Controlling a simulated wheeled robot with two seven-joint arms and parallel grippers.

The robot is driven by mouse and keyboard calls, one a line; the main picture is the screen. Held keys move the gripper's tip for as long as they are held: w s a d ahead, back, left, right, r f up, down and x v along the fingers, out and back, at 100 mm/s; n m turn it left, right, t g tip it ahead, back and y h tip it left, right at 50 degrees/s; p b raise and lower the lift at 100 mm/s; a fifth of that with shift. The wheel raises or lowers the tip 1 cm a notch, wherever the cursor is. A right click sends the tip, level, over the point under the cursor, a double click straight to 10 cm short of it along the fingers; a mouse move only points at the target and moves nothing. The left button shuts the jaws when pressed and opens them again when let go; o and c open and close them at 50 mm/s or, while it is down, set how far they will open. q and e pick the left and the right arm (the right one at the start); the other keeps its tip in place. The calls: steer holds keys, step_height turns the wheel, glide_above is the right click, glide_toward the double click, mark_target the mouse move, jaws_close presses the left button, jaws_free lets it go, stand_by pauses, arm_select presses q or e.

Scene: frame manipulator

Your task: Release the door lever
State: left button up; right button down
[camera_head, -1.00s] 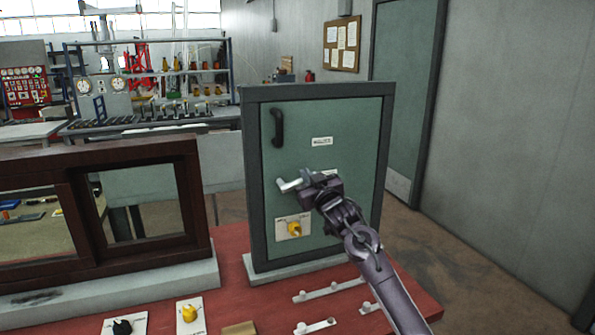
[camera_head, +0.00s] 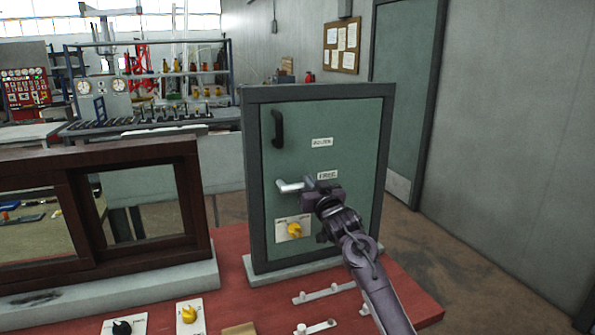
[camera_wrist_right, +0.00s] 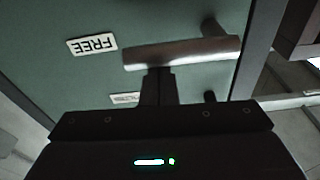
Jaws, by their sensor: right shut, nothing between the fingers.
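The silver door lever (camera_head: 289,186) sits on the green door panel (camera_head: 350,130), below the black handle (camera_head: 278,128). It lies close to level. It fills the upper middle of the right wrist view (camera_wrist_right: 195,50). My right gripper (camera_head: 311,184) is at the lever's right part. Its fingers (camera_wrist_right: 158,85) are shut together with nothing between them. In the wrist view their tips are right at the lever's edge; whether they touch it I cannot tell. A "FREE" label (camera_head: 328,175) shows above the gripper. My left gripper is not in view.
A yellow knob on a white plate (camera_head: 294,230) is below the lever. The panel's dark frame (camera_head: 252,200) stands on a red table (camera_head: 235,250). A brown window frame (camera_head: 190,180) stands to the left. More knobs and white bars lie on the table in front.

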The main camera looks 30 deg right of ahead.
steer(key=s+a+r+b, duration=0.1)
steer(key=s+a+r, duration=0.1)
steer(key=s, duration=0.7)
steer(key=shift+r, duration=0.25)
stand_by(0.6)
